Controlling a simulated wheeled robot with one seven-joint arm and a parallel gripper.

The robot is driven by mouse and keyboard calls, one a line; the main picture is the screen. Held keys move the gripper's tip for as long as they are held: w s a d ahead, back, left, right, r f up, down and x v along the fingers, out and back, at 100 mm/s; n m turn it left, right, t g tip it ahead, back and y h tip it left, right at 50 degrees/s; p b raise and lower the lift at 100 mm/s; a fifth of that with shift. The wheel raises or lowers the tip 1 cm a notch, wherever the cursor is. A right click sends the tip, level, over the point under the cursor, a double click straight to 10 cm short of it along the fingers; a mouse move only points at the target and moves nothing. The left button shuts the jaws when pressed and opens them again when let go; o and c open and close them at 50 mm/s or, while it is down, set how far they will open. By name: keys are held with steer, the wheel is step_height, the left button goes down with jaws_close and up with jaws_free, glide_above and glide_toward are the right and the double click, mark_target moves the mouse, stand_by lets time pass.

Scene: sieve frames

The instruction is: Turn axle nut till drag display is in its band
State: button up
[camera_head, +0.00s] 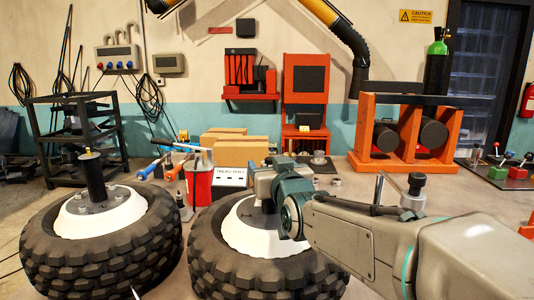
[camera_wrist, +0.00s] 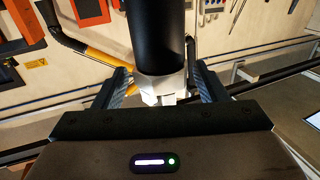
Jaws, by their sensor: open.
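Two knobbly black tyres lie flat with white hubs, one at the left (camera_head: 60,235) and one at the centre (camera_head: 215,255) in the head view. A dark upright axle post (camera_head: 93,178) stands on the left hub. My gripper (camera_head: 262,190) is over the centre hub (camera_head: 250,235) and hides most of its axle and any nut. In the wrist view my gripper (camera_wrist: 162,88) is open, its fingers on either side of a black cylinder (camera_wrist: 158,38) with a pale piece at its end. Contact is unclear. A small white panel (camera_head: 232,172) stands behind the tyre; its text is unreadable.
A red canister (camera_head: 199,183) and blue- and orange-handled tools (camera_head: 150,168) stand behind the tyres. Cardboard boxes (camera_head: 240,150) are further back. An orange rack (camera_head: 375,135) with black cylinders is at the right. A dark metal shelf (camera_head: 75,140) is at the left.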

steer(key=shift+x, duration=0.9)
steer(key=shift+a, duration=0.1)
steer(key=shift+c, duration=0.4)
steer(key=c, duration=0.9)
